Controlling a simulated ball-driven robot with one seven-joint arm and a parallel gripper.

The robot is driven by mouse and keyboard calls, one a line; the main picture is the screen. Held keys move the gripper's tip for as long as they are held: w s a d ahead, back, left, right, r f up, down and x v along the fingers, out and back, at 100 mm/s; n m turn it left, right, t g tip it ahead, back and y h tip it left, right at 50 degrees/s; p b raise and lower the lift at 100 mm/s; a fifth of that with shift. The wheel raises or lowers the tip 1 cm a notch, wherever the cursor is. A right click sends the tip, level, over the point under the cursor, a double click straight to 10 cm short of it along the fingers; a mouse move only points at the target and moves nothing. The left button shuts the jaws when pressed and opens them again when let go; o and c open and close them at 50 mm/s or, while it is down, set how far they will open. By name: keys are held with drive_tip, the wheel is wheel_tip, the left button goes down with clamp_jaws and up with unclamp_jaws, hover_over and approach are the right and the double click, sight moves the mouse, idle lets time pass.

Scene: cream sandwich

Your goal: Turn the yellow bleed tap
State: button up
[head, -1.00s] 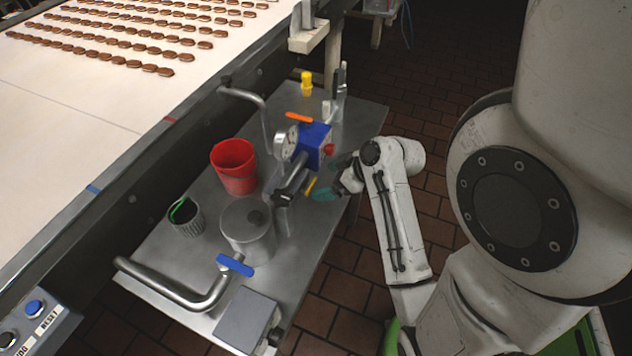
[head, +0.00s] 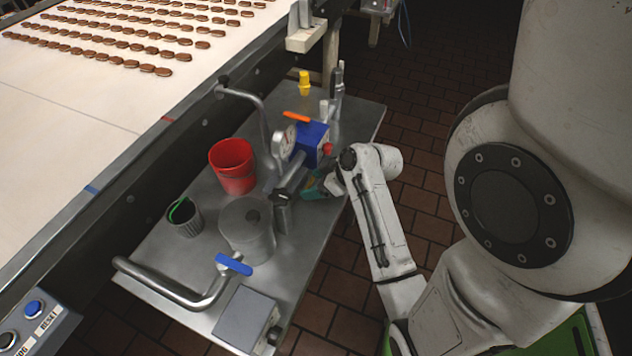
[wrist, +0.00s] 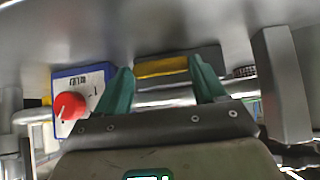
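The yellow bleed tap (wrist: 162,68) shows in the wrist view as a yellow bar lying across the picture, between the teal fingertips of my gripper (wrist: 160,72). The fingers stand apart, one near each end of the bar. I cannot tell whether they touch it. In the head view my gripper (head: 315,184) is at the right side of the pipework, below the blue box (head: 311,143). The tap is hidden there behind the gripper.
A red knob (wrist: 69,106) sits on the blue box, left of the fingers. A grey post (wrist: 284,85) stands to the right.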

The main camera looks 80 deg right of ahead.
sight(307, 187)
drive_tip(key=c, duration=0.5)
drive_tip(key=shift+a, duration=0.1)
drive_tip(key=n+h+b, duration=0.1)
drive_tip(key=a+h+b, duration=0.1)
drive_tip(key=shift+w+n+g+h, duration=0.1)
drive_tip(key=shift+n+g+h, duration=0.2)
drive_tip(key=shift+n+h, duration=0.1)
drive_tip(key=h+b, duration=0.1)
drive_tip(key=n+h+b, duration=0.1)
drive_tip(key=shift+a+n+h, duration=0.3)
drive_tip(key=shift+a+h, duration=0.05)
drive_tip(key=shift+h, duration=0.05)
drive_tip(key=h+b, duration=0.1)
drive_tip(key=b, duration=0.1)
drive_tip(key=n+h+b, duration=0.1)
drive_tip(key=b, duration=0.1)
drive_tip(key=shift+w+a+f, duration=0.15)
drive_tip(key=shift+a, duration=0.15)
drive_tip(key=h+b, duration=0.1)
drive_tip(key=b, duration=0.1)
drive_tip(key=n+h+b, duration=0.1)
drive_tip(key=b, duration=0.2)
drive_tip(key=shift+a+n, duration=0.3)
drive_tip(key=n+h+b, duration=0.1)
drive_tip(key=b, duration=0.2)
drive_tip(key=shift+w+a+b, duration=0.1)
drive_tip(key=shift+a+b, duration=0.1)
drive_tip(key=shift+b, duration=0.1)
drive_tip(key=shift+r+h+b, duration=0.3)
drive_tip(key=shift+h+b, duration=0.1)
